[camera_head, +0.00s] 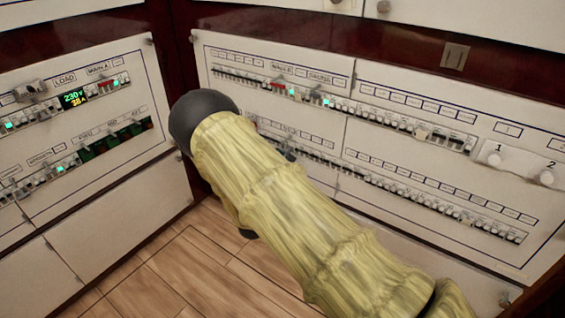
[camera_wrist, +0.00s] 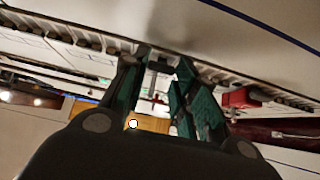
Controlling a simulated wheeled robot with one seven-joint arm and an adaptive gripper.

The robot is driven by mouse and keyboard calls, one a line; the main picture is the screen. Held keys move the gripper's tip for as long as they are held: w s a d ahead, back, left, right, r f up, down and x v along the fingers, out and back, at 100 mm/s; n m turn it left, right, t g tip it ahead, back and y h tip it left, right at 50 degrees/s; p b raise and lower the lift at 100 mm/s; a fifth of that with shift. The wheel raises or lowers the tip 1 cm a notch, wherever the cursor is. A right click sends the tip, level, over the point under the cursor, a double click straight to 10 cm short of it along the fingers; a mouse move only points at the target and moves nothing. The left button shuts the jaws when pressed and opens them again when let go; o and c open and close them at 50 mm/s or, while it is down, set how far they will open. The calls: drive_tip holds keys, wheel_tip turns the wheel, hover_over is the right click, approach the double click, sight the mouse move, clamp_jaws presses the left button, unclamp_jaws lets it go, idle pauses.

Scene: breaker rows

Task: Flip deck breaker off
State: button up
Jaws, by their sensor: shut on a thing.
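My gripper's two green-and-black fingers (camera_wrist: 163,66) reach up to a breaker row in the wrist view. They are shut on a small pale breaker switch (camera_wrist: 158,68), largely hidden between the fingertips. I cannot read its label, so I cannot tell whether it is the deck breaker or which way it is set. In the head view my yellow-sleeved arm reaches to the left part of the right panel (camera_head: 345,150) and hides the gripper and the switch.
The breaker row (camera_wrist: 70,45) continues on both sides of the fingers, with a red breaker (camera_wrist: 240,97) close on the right. The left panel (camera_head: 60,100) stands at an angle. Two round white knobs (camera_head: 520,166) sit at the right. Wooden floor (camera_head: 190,260) lies below.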

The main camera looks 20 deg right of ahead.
sight(290, 143)
drive_tip(key=o, duration=1)
drive_tip(key=shift+f, duration=0.1)
drive_tip(key=shift+r+p, duration=0.25)
drive_tip(key=shift+p, duration=0.1)
drive_tip(key=shift+r+y+p, duration=0.25)
drive_tip(key=shift+y+p, duration=0.05)
drive_tip(key=shift+p, duration=0.45)
drive_tip(key=shift+s+a+r+g+y+p, duration=0.1)
drive_tip(key=shift+r+g+y+p, duration=0.35)
drive_tip(key=shift+p, duration=0.8)
drive_tip(key=g+y+p, duration=0.1)
drive_tip(key=r+g+y+p, duration=0.1)
drive_tip(key=p, duration=0.1)
drive_tip(key=shift+s+a+r+y, duration=0.1)
drive_tip(key=shift+a+y, duration=0.05)
drive_tip(key=shift+y, duration=0.1)
drive_tip(key=r+g+y+p, duration=0.1)
drive_tip(key=g+y, duration=0.1)
drive_tip(key=shift+r+y, duration=0.2)
drive_tip(key=shift+y, duration=0.2)
drive_tip(key=shift+w+d+r+g+y+b, duration=0.15)
drive_tip(key=shift+r+g+y+b, duration=0.2)
drive_tip(key=shift+g+y, duration=0.45)
drive_tip(key=shift+w+d+r+g+y+b, duration=0.2)
drive_tip(key=shift+r+g+y, duration=0.25)
drive_tip(key=shift+g+y, duration=0.3)
